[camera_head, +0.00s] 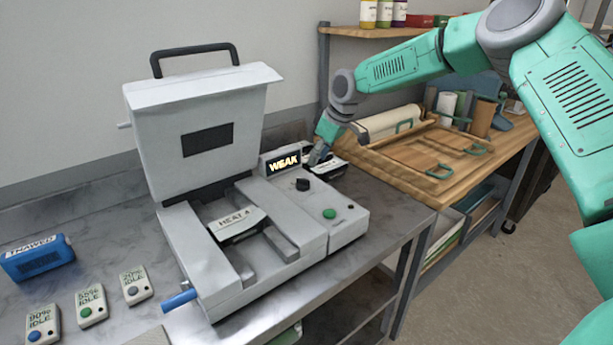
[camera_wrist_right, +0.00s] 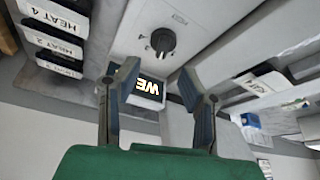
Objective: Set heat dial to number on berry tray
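A grey sealing machine (camera_head: 290,262) stands on the counter with its lid (camera_head: 205,135) raised. A dark tray labelled HEAT 4 (camera_head: 237,222) sits in its bed; I cannot make out berries. The black heat dial (camera_head: 303,184) is on the right-hand panel, beside a display reading WEAK (camera_head: 284,162). My right gripper (camera_head: 318,156) is behind the dial, near the display. In the right wrist view, the right gripper (camera_wrist_right: 157,80) is open and empty, its fingers apart, with the dial (camera_wrist_right: 160,42) beyond the fingertips, not touched. My left gripper is out of view.
A green button (camera_head: 329,213) is on the panel. Dark trays with HEAT labels (camera_wrist_right: 55,42) are close beside the panel in the wrist view. A blue THAWED block (camera_head: 37,260) and several IDLE tags (camera_head: 92,305) lie at left. A wooden bench (camera_head: 430,160) is at right.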

